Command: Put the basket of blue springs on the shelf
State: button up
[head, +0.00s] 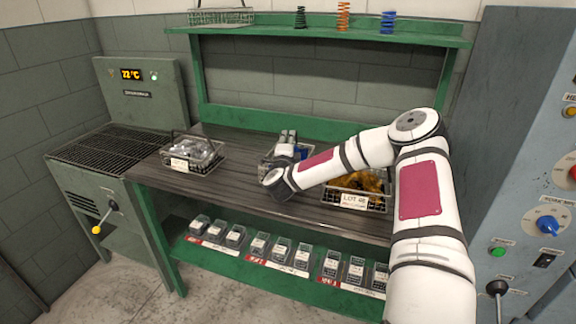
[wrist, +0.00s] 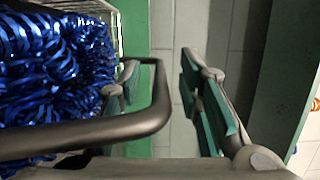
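The basket of blue springs (head: 266,160) is on the dark bench, mostly hidden behind my arm in the head view. In the wrist view shiny blue springs (wrist: 55,70) fill the left side, with the basket's dark handle (wrist: 160,92) across the front. My gripper (head: 287,137) is at this basket. In the wrist view my gripper (wrist: 160,100) is open, its green-padded fingers apart. The left finger shows through the handle loop and the right finger is outside it; I cannot tell whether either touches. The green shelf (head: 325,39) runs above the back of the bench.
On the shelf are a wire basket (head: 222,17) at left and dark, orange and blue sample springs (head: 387,22) at right. A basket of silver parts (head: 192,155) and a basket of golden springs (head: 362,190) flank the blue one. A grey machine (head: 530,130) stands right.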

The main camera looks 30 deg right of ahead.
grip_shut()
jog(key=shift+r, duration=0.25)
